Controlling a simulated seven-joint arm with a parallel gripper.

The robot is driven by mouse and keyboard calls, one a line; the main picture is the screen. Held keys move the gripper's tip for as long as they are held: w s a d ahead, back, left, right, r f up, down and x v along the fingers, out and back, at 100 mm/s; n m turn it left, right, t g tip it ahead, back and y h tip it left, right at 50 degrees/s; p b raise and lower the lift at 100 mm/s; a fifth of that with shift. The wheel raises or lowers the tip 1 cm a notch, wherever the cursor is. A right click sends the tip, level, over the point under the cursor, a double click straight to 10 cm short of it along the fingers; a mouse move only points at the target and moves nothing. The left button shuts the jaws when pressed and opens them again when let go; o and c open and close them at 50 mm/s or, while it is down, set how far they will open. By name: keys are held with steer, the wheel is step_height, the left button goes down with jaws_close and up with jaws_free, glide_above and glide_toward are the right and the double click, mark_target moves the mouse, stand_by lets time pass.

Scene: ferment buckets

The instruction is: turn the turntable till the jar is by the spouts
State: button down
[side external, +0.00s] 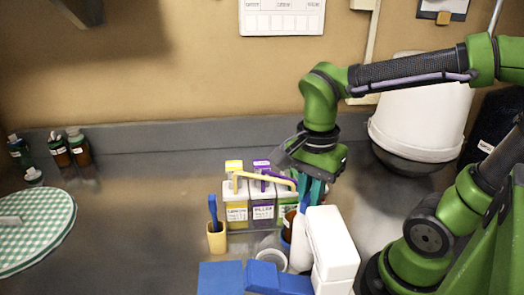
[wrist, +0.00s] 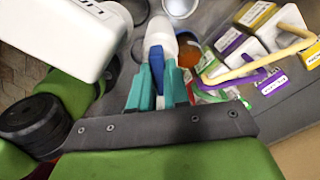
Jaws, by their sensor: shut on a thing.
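My gripper (wrist: 157,88), with teal fingers, is shut on a blue upright piece (wrist: 172,82). A white rounded part (wrist: 160,36) shows just beyond it; whether the two are joined is unclear. In the side view my gripper (side external: 312,192) points down, right of the spouts. The brown jar (wrist: 188,52) stands close beside the fingers and is partly hidden in the side view (side external: 290,219). A blue rim shows by its foot. The turntable itself is mostly hidden. The yellow spout (side external: 263,180) and purple spout (side external: 280,178) reach from the buckets; a green one is partly hidden.
Labelled buckets (side external: 262,210) stand behind the jar. A yellow cup (side external: 216,238) holds a blue-handled tool. A white open cup (side external: 271,257) is in front. A white and blue machine (side external: 330,243) blocks the near side.

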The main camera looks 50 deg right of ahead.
steer(key=shift+r, duration=0.1)
stand_by(0.4)
steer(key=c, duration=1.1)
jaws_free()
step_height(320, 180, up, 17)
steer(key=w+d+f+n+t+y, duration=0.1)
steer(key=d+f+n+t, duration=0.1)
steer(key=f+n, duration=0.4)
steer(key=w+d+f+n+t+y, duration=0.1)
steer(key=f+n+t, duration=0.4)
steer(key=f+n, duration=0.1)
steer(key=shift+w+d+f+n, duration=0.25)
steer(key=shift+d+n, duration=0.15)
steer(key=shift+n, duration=0.4)
